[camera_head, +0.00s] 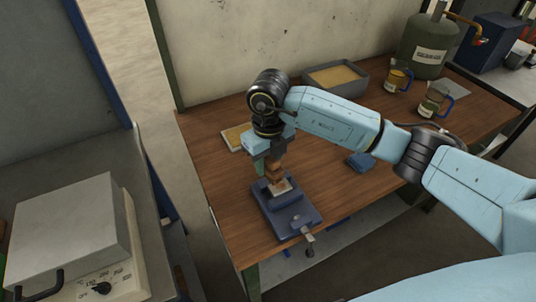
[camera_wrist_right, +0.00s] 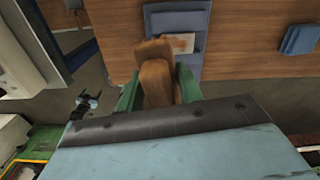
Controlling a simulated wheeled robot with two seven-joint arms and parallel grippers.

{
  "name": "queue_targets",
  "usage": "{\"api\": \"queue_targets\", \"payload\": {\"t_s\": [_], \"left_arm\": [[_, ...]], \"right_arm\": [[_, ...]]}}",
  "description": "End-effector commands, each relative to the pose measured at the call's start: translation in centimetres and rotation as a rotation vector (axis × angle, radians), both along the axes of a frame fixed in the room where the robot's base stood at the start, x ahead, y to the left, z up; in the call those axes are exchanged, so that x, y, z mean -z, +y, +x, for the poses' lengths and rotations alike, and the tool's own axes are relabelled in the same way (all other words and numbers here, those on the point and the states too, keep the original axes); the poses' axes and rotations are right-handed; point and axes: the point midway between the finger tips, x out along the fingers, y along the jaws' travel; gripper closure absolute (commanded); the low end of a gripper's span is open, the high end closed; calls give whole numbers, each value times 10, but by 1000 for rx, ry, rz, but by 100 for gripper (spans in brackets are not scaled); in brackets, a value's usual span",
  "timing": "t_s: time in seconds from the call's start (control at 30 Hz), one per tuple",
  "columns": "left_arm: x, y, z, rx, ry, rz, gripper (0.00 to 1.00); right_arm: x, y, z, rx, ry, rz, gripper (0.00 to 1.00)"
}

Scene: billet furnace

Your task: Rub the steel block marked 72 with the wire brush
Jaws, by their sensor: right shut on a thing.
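A wire brush with a brown wooden body (camera_head: 274,172) is held in my right gripper (camera_head: 268,163), whose green fingers are shut on it. In the right wrist view the brush (camera_wrist_right: 155,75) sits between the two green fingers (camera_wrist_right: 158,88). The steel block (camera_head: 283,187) is a pale, rust-stained piece in the blue vise (camera_head: 290,212). The block also shows in the right wrist view (camera_wrist_right: 182,43), partly hidden by the brush. The brush is over the block; I cannot tell whether they touch. The number 72 is not readable. My left gripper is not in view.
The vise stands on the wooden bench (camera_head: 220,190) near its front edge. A grey tray (camera_head: 336,80), glass jugs (camera_head: 397,80) and a green tank (camera_head: 428,48) stand farther back. A blue item (camera_head: 360,161) lies right of the vise. A control box (camera_head: 75,240) is at left.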

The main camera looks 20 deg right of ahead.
Motion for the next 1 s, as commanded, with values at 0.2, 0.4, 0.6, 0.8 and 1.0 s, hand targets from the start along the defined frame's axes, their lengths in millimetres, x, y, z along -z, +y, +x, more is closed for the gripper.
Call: {"api": "queue_targets", "payload": {"t_s": [0.2, 0.4, 0.6, 0.8, 1.0], "left_arm": [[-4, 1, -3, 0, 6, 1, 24], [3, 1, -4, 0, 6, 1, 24], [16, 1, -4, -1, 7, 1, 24], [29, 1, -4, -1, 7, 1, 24], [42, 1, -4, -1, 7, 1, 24]], "right_arm": [[1, 1, 0, 162, 4, 0, 82], [11, 1, 0, 173, 5, -1, 82], [29, 0, 0, 172, 5, -1, 82], [48, 0, -1, 173, 5, -1, 82], [65, -1, -1, 175, 4, 1, 82]]}}
